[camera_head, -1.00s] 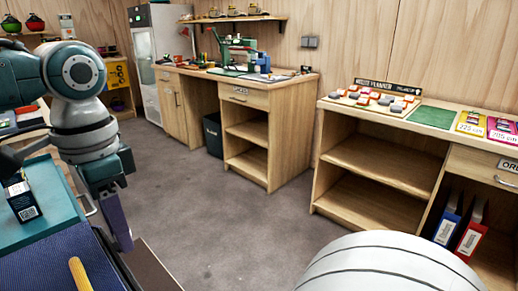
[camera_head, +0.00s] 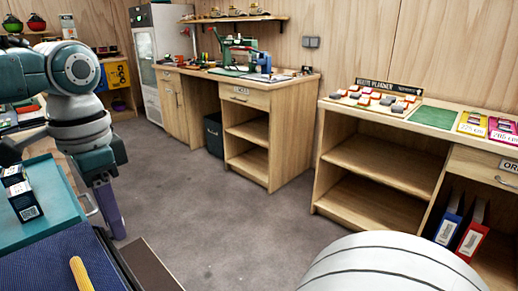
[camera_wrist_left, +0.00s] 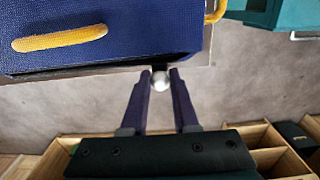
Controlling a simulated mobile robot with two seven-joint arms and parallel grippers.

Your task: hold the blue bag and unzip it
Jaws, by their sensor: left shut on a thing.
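The blue bag (camera_head: 40,268), with a woven top and a yellow strap (camera_head: 80,273), lies at the lower left of the head view, partly cut off. In the left wrist view the bag (camera_wrist_left: 150,50) fills the upper left, with its yellow strap (camera_wrist_left: 60,38) on it. My left gripper (camera_head: 118,232) points down beyond the bag's far right side in the head view. In the left wrist view its purple fingers (camera_wrist_left: 160,80) are closed around a small pale round thing (camera_wrist_left: 161,82) at the bag's edge. I cannot tell whether this is the zip's pull. My right gripper is not in view.
A teal tray (camera_head: 55,190) with black boxes (camera_head: 20,195) lies behind the bag. A wooden bench (camera_head: 245,95) and a shelf unit (camera_head: 390,165) stand across the room. Grey floor (camera_head: 200,220) lies open between.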

